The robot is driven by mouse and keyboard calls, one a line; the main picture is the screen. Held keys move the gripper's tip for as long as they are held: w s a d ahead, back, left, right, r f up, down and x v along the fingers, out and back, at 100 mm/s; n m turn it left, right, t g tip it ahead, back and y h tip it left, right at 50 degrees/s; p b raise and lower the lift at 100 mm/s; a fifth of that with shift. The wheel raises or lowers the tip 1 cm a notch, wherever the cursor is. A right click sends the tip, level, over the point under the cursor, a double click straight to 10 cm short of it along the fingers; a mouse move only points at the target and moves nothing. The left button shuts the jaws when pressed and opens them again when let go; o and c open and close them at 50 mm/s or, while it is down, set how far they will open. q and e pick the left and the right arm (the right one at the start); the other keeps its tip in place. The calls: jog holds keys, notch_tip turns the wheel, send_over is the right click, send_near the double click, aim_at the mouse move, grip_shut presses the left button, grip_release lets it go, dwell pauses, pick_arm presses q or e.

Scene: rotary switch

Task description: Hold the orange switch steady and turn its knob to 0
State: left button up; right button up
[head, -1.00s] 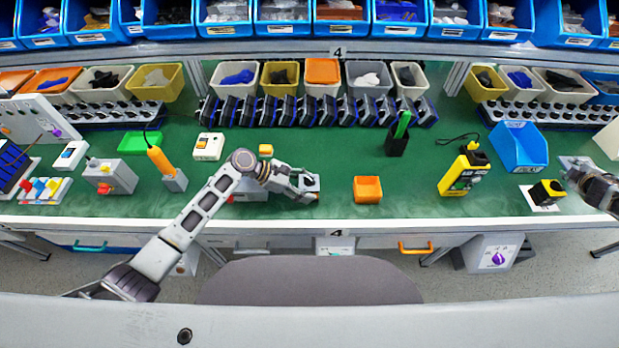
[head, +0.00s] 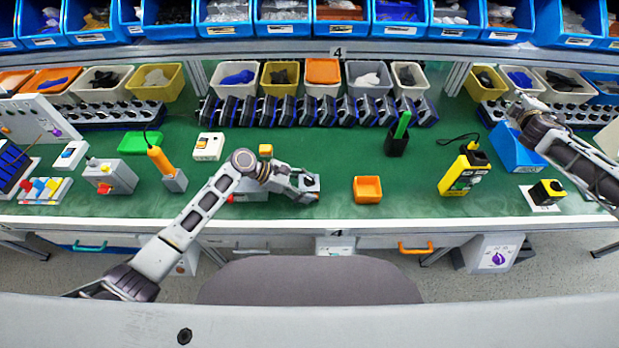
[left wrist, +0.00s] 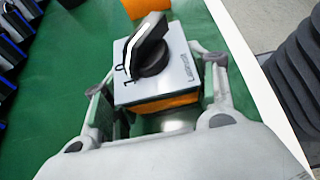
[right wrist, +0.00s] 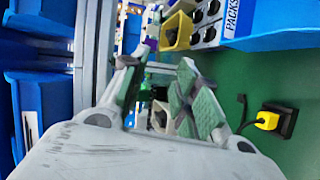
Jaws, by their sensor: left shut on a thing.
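The orange switch (left wrist: 170,80) has a grey top plate, an orange base and a black knob (left wrist: 150,48) with a white stripe. The figures 0 and 1 are printed beside the knob; I cannot tell exactly which one it points at. My left gripper (left wrist: 150,90) is shut around the switch body, with a finger on each side. In the head view the switch (head: 310,183) sits at the end of my left arm, low over the green bench. My right gripper (head: 522,103) is raised at the far right, well away from the switch. Its fingers (right wrist: 160,92) are apart and empty.
A yellow-black device (head: 462,172), a blue bin (head: 508,150) and a small yellow-black switch (head: 546,192) stand farther right. Green bench is clear between the tray and the yellow-black device.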

jog(key=w+a+r+t, duration=0.1)
jog(key=w+a+r, duration=0.15)
jog(key=a, duration=0.25)
jog(key=w+a+r, duration=0.1)
jog(key=a+r, duration=0.2)
jog(key=a, duration=0.3)
jog(key=s+a+f+m+g, duration=0.2)
jog(key=s+a+f, duration=0.1)
jog(key=a+f, duration=0.55)
jog(key=s+a+f+m+g, duration=0.1)
jog(key=s+a+f+g, duration=0.3)
jog(key=a, duration=0.7)
jog(key=s+a+f+m+g, duration=0.1)
jog(key=s+a+f+m, duration=0.15)
jog(key=a+f, duration=0.6)
jog(key=s+a+r+g+y, duration=0.2)
jog(key=s+a+r, duration=0.1)
jog(key=a, duration=0.6)
jog(key=s+a+r+n+g+y, duration=0.1)
jog(key=s+a+r+g+y, duration=0.1)
jog(key=a, duration=0.7)
jog(key=s+a+r+n+g+y, duration=0.1)
jog(key=s+a+r+g+y, duration=0.1)
jog(key=s+a+r, duration=0.4)
jog(key=a+g, duration=0.1)
jog(key=a, duration=0.2)
jog(key=shift+s+a+g, duration=0.3)
jog(key=shift+s+a, duration=0.05)
jog(key=shift+f, duration=0.15)
